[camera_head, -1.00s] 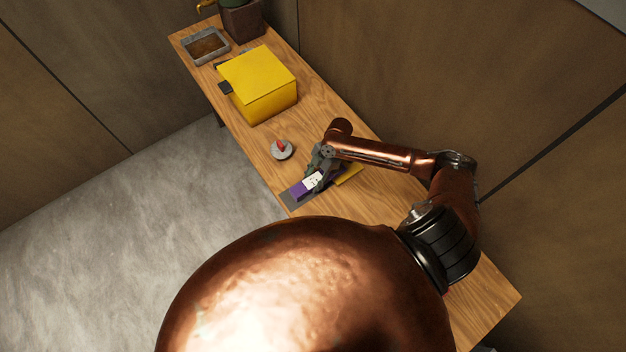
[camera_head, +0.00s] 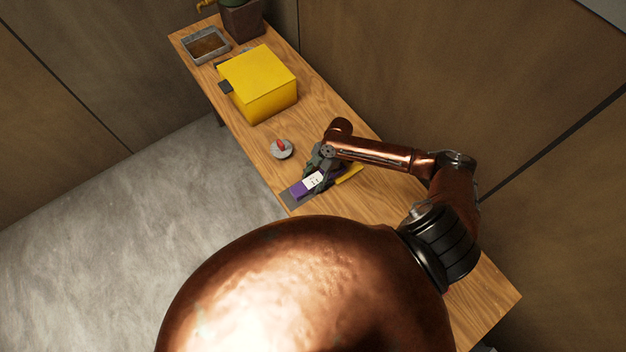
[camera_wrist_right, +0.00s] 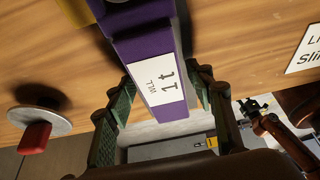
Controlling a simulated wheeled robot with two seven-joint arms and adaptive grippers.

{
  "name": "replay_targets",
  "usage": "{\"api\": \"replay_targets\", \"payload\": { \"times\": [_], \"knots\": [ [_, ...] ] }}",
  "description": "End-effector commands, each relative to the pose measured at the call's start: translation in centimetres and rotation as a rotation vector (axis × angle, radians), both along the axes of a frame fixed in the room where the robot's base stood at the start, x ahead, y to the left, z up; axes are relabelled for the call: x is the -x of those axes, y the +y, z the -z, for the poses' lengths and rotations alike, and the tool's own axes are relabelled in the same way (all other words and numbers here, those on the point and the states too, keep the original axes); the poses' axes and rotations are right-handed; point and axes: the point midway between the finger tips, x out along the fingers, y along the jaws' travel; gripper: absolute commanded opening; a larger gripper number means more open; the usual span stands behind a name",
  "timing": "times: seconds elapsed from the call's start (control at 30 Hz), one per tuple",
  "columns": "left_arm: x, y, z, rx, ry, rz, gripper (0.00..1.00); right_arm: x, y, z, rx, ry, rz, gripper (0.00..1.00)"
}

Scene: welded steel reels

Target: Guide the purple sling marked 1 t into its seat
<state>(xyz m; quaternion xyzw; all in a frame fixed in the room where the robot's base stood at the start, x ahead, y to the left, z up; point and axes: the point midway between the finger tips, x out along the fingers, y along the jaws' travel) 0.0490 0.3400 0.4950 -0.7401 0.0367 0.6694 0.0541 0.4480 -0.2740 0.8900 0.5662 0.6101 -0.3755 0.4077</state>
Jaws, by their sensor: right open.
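The purple sling (camera_head: 300,190) with a white label lies near the front edge of the wooden bench, over a dark grey strip (camera_head: 291,199). My right gripper (camera_head: 318,176) is at the sling. In the right wrist view its two fingers (camera_wrist_right: 165,84) are open, one on each side of the purple body (camera_wrist_right: 145,45); I cannot tell whether they touch it. What looks like my left gripper (camera_wrist_right: 252,107) shows small in the right wrist view, its jaws unclear. The seat cannot be made out.
A round grey piece with a red top (camera_head: 281,149) stands just beyond the sling. A yellow piece (camera_head: 349,174) lies beside my gripper. A yellow box (camera_head: 262,80), a grey tray (camera_head: 205,46) and a brown pot (camera_head: 242,20) stand farther along the bench (camera_head: 375,205).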

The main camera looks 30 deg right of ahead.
Motion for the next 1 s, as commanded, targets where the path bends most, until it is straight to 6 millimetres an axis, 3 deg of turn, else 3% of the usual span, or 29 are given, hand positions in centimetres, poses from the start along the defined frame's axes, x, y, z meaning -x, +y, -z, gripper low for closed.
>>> {"api": "replay_targets", "payload": {
  "times": [1.0],
  "knots": [
    [-0.1,0.0,-1.8,0.0,-0.001,0.0,0.4,0.0,-0.8,-1.9,0.001,0.0,0.001,0.49]
  ]
}}
